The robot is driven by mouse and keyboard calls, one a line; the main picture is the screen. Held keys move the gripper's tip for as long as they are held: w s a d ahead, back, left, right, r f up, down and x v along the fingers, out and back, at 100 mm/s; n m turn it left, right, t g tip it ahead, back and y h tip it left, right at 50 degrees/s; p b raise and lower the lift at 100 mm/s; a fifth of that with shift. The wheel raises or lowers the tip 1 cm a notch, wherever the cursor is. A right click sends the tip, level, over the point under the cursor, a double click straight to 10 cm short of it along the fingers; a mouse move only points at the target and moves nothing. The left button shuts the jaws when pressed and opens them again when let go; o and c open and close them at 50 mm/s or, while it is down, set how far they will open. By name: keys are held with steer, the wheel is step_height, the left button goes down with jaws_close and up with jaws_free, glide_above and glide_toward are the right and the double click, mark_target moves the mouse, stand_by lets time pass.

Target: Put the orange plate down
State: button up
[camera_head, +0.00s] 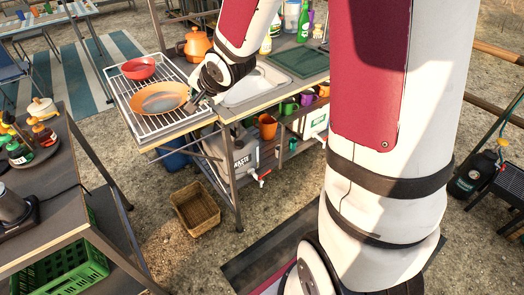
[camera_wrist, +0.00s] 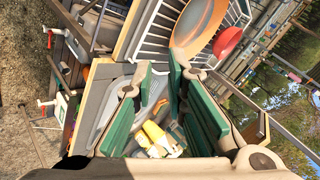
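The orange plate (camera_head: 158,90) lies on the wire dish rack at the left end of the sink counter. It also shows at the top of the wrist view (camera_wrist: 200,22). My gripper (camera_head: 194,104) is at the plate's right edge in the head view. In the wrist view, my gripper (camera_wrist: 159,72) has its two green-padded fingers apart, with a gap between the tips. The plate is beyond the tips, its near rim close to the right fingertip; I cannot tell whether they touch. Nothing shows held between the fingers.
A red bowl (camera_head: 139,69) sits on the wire rack (camera_head: 142,127) behind the plate. The sink (camera_head: 256,86) is to the right, with an orange kettle (camera_head: 196,46) behind. A side table (camera_head: 45,190) with bottles stands at left. A wicker basket (camera_head: 195,208) is on the ground.

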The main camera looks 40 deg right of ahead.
steer(key=s+a+r+n+g, duration=0.1)
steer(key=s+r+n+g, duration=0.1)
steer(key=s, duration=0.9)
steer(key=s+a+r+n+g, duration=0.2)
steer(key=s+n, duration=0.4)
steer(key=s, duration=0.6)
steer(key=s+a+r+n+g, duration=0.1)
steer(key=s+r+n, duration=0.3)
steer(key=s, duration=0.7)
steer(key=shift+s+a+r+g, duration=0.35)
steer(key=shift+s+g, duration=0.05)
steer(key=shift+g, duration=0.4)
steer(key=shift+r, duration=0.1)
steer(key=shift+t, duration=0.6)
step_height(320, 180, up, 5)
steer(key=p, duration=0.4)
steer(key=shift+w, duration=0.1)
